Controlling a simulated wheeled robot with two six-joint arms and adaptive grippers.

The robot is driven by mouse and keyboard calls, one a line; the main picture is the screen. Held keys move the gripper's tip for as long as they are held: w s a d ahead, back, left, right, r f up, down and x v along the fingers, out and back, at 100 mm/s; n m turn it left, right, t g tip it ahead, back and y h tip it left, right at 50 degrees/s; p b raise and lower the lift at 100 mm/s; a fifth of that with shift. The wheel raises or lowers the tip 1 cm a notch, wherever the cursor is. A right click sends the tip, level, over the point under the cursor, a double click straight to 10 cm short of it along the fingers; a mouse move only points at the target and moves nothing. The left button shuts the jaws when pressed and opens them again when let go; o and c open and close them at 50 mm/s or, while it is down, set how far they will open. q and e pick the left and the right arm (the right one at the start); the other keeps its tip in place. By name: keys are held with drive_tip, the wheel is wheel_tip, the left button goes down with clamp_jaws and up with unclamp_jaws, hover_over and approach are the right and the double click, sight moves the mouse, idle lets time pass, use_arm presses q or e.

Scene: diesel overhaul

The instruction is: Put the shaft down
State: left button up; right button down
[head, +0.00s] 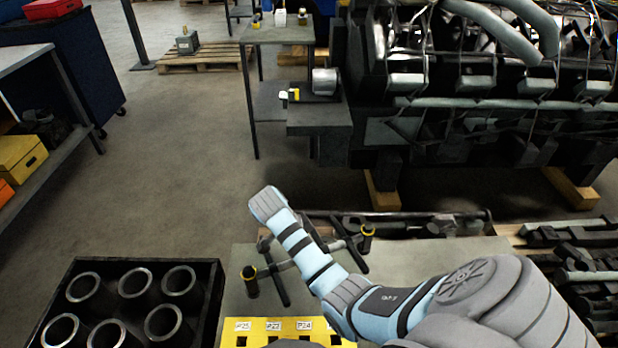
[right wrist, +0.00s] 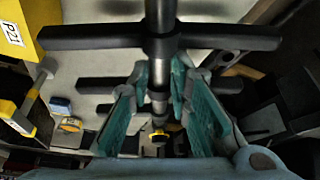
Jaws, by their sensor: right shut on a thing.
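The dark shaft (right wrist: 157,103) has long cross arms and runs between the fingers of my right gripper (right wrist: 160,80) in the right wrist view. The teal-padded fingers are shut on it, one on each side. In the head view the shaft (head: 285,265) lies roughly level and slanted above the grey bench top (head: 400,262), partly hidden behind my right forearm. Dark pieces with yellow rings show at its two ends. I cannot tell whether it touches the bench. My right gripper is mostly hidden in the head view. My left gripper is out of view.
A yellow rack (head: 260,333) with labels stands at the bench's front. A dark crate (head: 213,300) with several metal sleeves is at the lower left. A large engine (head: 430,130) stands at the back right. Dark parts (head: 585,275) lie at the right. Open floor (head: 160,180) is beyond the crate.

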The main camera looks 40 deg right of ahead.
drive_tip(key=shift+w+f, duration=0.1)
drive_tip(key=shift+f, duration=0.45)
wheel_tip(320, 180, down, 4)
drive_tip(key=shift+f+b, duration=0.1)
drive_tip(key=shift+b, duration=0.5)
drive_tip(key=c, duration=1.5)
unclamp_jaws()
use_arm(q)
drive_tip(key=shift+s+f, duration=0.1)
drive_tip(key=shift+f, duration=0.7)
use_arm(e)
drive_tip(key=shift+r, duration=0.2)
drive_tip(key=p+v, duration=0.6)
drive_tip(key=v, duration=0.5)
drive_tip(key=shift+a+r, duration=0.1)
drive_tip(key=shift+r, duration=0.15)
drive_tip(key=shift+a+r, duration=0.15)
drive_tip(key=shift+r, duration=0.15)
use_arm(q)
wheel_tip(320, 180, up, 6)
use_arm(e)
drive_tip(key=shift+f, duration=0.1)
